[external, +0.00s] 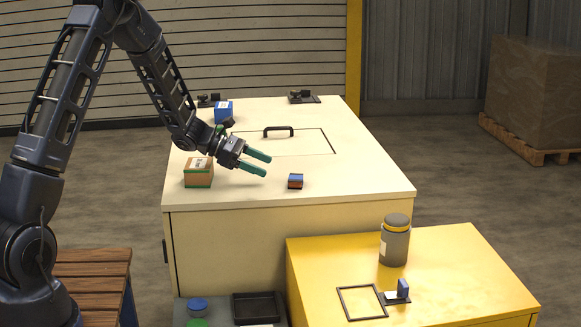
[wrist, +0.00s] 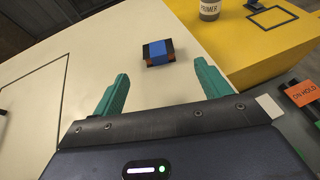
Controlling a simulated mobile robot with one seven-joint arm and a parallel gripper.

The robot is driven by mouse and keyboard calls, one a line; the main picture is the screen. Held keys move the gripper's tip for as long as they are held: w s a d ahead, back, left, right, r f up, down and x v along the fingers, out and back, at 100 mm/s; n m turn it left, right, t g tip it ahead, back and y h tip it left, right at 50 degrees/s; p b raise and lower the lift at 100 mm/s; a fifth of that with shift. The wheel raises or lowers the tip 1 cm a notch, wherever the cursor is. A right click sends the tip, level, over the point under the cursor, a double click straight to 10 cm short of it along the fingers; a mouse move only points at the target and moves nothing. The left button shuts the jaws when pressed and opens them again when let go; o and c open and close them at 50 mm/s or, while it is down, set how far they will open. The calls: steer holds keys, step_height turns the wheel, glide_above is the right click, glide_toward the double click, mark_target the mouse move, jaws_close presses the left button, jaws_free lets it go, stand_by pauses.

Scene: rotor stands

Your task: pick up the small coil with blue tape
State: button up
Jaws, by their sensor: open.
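The small coil with blue tape (external: 295,181) lies on the cream cabinet top near its front edge. It is a small dark and copper-orange piece with a blue band. In the wrist view the coil (wrist: 159,51) is ahead of the fingers, a little above the middle of the gap between them. My gripper (external: 262,164) is open and empty, with two green fingers. In the external view it is left of the coil and apart from it. The open fingers also show in the wrist view (wrist: 164,92).
A brown box with green edges (external: 198,173) stands left of my gripper. A blue box (external: 223,111) and dark stands (external: 303,97) are farther back. A hatch with a black handle (external: 279,131) is set in the top. A lower yellow cabinet (external: 455,265) carries a grey jar (external: 394,243).

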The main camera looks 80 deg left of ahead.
mark_target(295, 177)
steer(key=shift+a+f, duration=0.2)
steer(key=shift+w+f, duration=0.1)
steer(key=shift+w, duration=0.2)
steer(key=x, duration=1)
steer(key=shift+w+d+r, duration=0.1)
steer(key=shift+w+r, duration=0.05)
steer(key=shift+r, duration=0.15)
steer(key=c, duration=1.2)
